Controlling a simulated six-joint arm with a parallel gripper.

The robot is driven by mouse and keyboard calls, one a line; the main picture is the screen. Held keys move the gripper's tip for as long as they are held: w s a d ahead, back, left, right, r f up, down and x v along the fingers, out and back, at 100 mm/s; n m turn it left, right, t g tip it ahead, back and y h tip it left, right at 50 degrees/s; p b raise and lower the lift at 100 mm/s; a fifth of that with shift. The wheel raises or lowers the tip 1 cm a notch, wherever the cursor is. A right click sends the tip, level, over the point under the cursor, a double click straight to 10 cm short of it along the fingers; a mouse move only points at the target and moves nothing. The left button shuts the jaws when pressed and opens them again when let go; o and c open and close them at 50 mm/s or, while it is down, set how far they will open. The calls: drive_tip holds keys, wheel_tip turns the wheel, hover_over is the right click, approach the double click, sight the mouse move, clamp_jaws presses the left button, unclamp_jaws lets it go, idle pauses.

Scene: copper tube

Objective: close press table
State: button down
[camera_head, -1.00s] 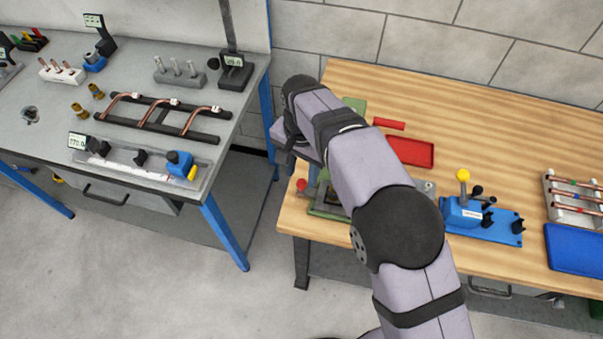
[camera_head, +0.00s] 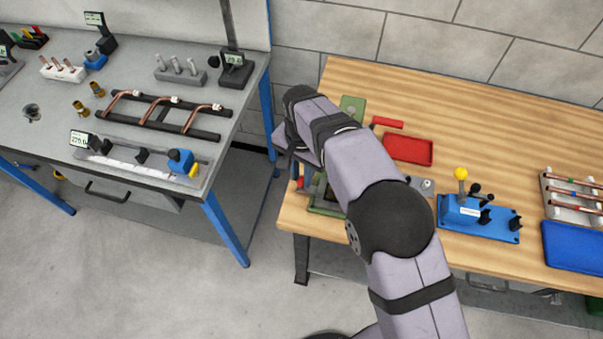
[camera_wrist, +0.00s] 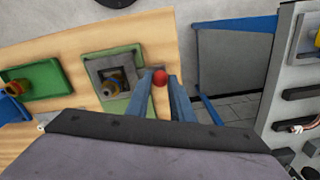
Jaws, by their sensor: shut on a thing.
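The press table is a green fixture on the wooden bench, with a grey square plate and a brass-coloured round part (camera_wrist: 113,82) in its middle in the wrist view. Its green frame (camera_head: 325,209) is partly hidden by my arm in the head view. A red ball knob (camera_wrist: 160,77) is at its right side in the wrist view; it also shows in the head view (camera_head: 299,184). My gripper (camera_wrist: 161,87) has its two blue-grey fingers on either side of the knob, shut on it. The lever beneath the knob is mostly hidden.
A red tray (camera_head: 408,149) and a blue clamp fixture with a yellow knob (camera_head: 467,212) lie to the right on the bench. A grey table with copper tubes on a black rack (camera_head: 160,113) stands left, across a floor gap.

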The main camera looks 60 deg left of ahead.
drive_tip(key=shift+w+a+p, duration=0.5)
drive_tip(key=shift+w+a, duration=0.8)
drive_tip(key=shift+a, duration=0.05)
drive_tip(key=c, duration=1.5)
unclamp_jaws()
drive_tip(key=shift+c, duration=0.2)
wheel_tip(320, 180, up, 7)
drive_tip(key=b, duration=0.2)
drive_tip(key=shift+r, duration=0.2)
